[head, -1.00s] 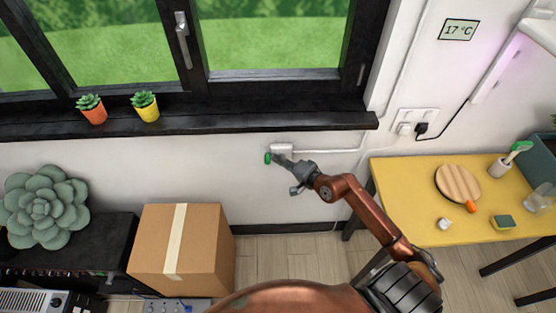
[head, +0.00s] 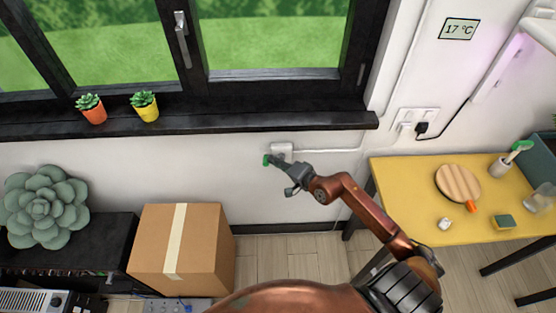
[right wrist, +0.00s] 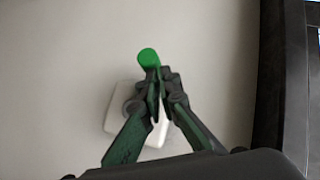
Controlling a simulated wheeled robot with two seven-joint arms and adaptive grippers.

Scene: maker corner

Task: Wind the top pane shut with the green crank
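The green crank (head: 266,160) sits at a small white wall box (head: 282,150) below the window sill. My right gripper (head: 275,162) is at the crank, with its fingertips closed together on it. In the right wrist view the green crank knob (right wrist: 148,57) pokes out just past the fingertips (right wrist: 155,78), and the white box (right wrist: 128,120) is partly hidden behind the fingers. The window (head: 270,35) shows only its lower part; the top pane is out of view. My left gripper is not in view.
Two potted succulents (head: 145,106) stand on the dark sill (head: 230,123). A cardboard box (head: 150,240) is at lower left, beside a large succulent (head: 42,203). A yellow table (head: 410,195) stands at right. The wall around the crank is clear.

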